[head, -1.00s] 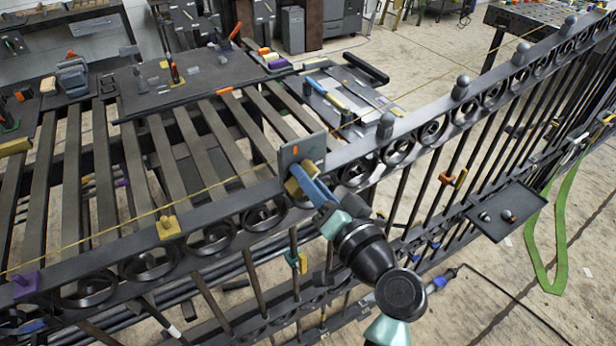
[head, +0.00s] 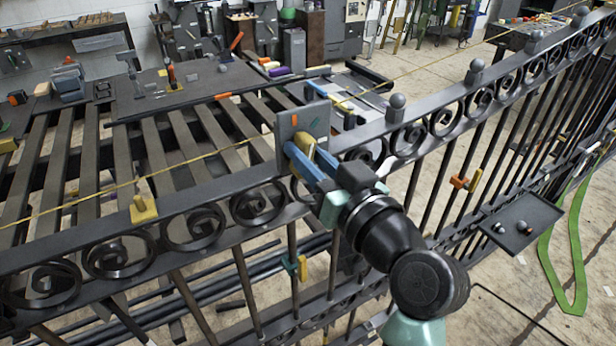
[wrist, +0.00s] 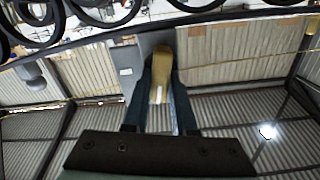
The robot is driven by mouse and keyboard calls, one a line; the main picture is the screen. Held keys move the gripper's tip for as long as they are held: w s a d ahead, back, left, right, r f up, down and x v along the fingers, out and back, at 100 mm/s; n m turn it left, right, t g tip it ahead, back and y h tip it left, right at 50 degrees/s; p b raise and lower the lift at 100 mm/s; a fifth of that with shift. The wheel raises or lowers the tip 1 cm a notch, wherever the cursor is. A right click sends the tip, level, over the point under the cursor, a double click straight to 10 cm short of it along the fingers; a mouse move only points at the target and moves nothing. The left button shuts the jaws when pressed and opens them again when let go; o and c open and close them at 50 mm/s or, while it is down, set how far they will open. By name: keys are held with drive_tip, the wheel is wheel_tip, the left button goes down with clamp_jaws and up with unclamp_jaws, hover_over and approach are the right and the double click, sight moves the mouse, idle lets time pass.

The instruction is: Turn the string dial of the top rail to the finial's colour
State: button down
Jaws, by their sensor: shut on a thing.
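A grey upright plate (head: 318,118) with a small orange mark stands on the top rail (head: 205,196) of the black scroll gate. A yellow knob (head: 306,142) sits at the plate's face. My gripper (head: 308,158) has blue fingers shut on this knob, one on each side. In the wrist view the knob (wrist: 161,74) is tan-yellow with a white mark, between my dark fingers. The plate's other colour marks, if any, are hidden or too small to tell. Grey ball finials (head: 397,101) stand along the rail; a coloured finial cannot be picked out.
A small dark tray (head: 520,226) with balls hangs at the right, near a green strap (head: 567,240). A slatted bench (head: 110,150) lies behind the gate.

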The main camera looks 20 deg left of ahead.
drive_tip(key=shift+f+n+b, duration=0.15)
drive_tip(key=shift+n+b, duration=0.95)
drive_tip(key=shift+b, duration=0.3)
drive_tip(key=c, duration=0.7)
unclamp_jaws()
drive_tip(key=b+v, duration=0.1)
drive_tip(key=v, duration=1.2)
drive_tip(key=shift+a+b, duration=0.1)
drive_tip(key=shift+b, duration=0.25)
